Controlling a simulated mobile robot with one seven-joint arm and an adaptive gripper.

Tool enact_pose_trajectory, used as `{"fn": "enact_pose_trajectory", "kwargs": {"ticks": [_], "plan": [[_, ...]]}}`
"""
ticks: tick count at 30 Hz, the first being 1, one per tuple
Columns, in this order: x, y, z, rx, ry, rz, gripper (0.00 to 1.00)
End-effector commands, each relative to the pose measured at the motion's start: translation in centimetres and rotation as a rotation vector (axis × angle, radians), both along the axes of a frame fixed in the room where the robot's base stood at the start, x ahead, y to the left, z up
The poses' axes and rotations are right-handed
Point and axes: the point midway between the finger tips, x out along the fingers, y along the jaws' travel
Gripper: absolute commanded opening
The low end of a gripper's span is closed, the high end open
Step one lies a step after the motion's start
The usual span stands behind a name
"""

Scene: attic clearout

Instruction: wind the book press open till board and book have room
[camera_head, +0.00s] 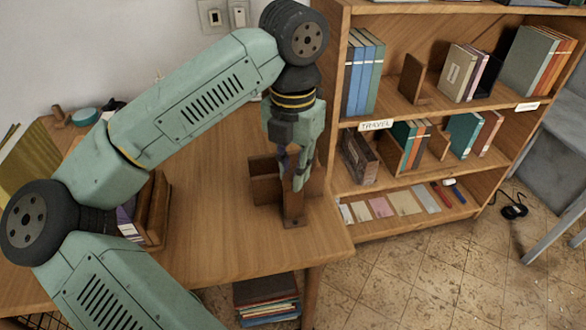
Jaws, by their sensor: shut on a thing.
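The book press, as far as I can tell, is the brown wooden piece (293,208) near the right end of the wooden table. It has an upright post on a small foot and boards behind it. My gripper (292,172) points down at its top and is shut on a part there, which looks like the press's handle; the fingers hide most of it. The gap inside the press is hidden by the post and my gripper. I cannot make out a separate board or book in it.
The wooden table (215,235) has free room left of the press. A brown wooden holder (155,210) with books stands at its left, partly behind my arm. A bookshelf (341,75) stands close on the right. A stack of books (268,300) lies under the table.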

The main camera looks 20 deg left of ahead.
Motion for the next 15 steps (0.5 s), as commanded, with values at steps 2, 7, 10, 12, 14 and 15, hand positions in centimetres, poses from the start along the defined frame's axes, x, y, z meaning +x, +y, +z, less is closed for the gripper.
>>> {"fn": "enact_pose_trajectory", "kwargs": {"ticks": [2, 7, 10, 12, 14, 15], "plan": [[-0.02, 0.06, -0.21, 0.002, 0.001, 0.052, 0.00], [-0.02, 0.07, -0.28, 0.004, -0.001, 0.253, 0.00], [0.00, 0.04, -0.20, 0.002, -0.001, 0.348, 0.00], [0.00, 0.04, -0.13, 0.001, 0.000, 0.389, 0.00], [0.00, 0.04, -0.07, 0.001, 0.000, 0.407, 0.00], [-0.01, 0.03, -0.04, 0.000, 0.000, 0.411, 0.00]]}}
